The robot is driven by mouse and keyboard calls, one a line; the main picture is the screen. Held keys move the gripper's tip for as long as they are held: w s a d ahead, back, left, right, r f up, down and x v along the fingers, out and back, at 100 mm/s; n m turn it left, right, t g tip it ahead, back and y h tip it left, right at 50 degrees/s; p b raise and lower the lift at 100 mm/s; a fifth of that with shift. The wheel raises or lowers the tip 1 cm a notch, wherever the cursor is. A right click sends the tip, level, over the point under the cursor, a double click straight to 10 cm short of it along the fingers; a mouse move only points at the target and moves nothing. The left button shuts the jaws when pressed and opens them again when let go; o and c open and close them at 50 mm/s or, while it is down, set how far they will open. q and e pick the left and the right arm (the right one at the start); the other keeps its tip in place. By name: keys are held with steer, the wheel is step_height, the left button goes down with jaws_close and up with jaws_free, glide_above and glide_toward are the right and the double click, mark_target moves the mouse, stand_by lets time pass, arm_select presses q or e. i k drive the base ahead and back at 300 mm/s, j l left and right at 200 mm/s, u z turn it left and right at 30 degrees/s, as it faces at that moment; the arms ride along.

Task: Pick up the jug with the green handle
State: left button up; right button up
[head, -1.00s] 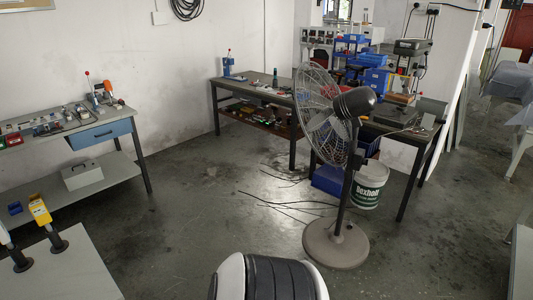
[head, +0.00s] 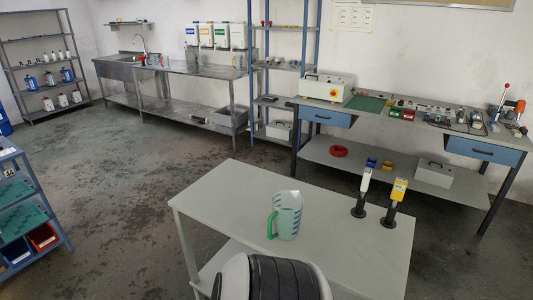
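A clear jug with a green handle (head: 287,216) stands upright on a pale grey table (head: 225,197) in front of me in the head view. Its handle is on its left side, and its body has blue-green markings. Neither of my grippers is in view, so I cannot see whether they are open or shut.
Two dispensers stand right of the jug on the same table, one white-topped (head: 364,183) and one yellow-topped (head: 397,194). The table's left part is bare. A workbench (head: 482,142) stands behind. A shelf with green trays (head: 22,226) is at left. Open floor (head: 130,180) lies between.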

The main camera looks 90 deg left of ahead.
mark_target(288, 205)
steer(key=u, duration=2.4)
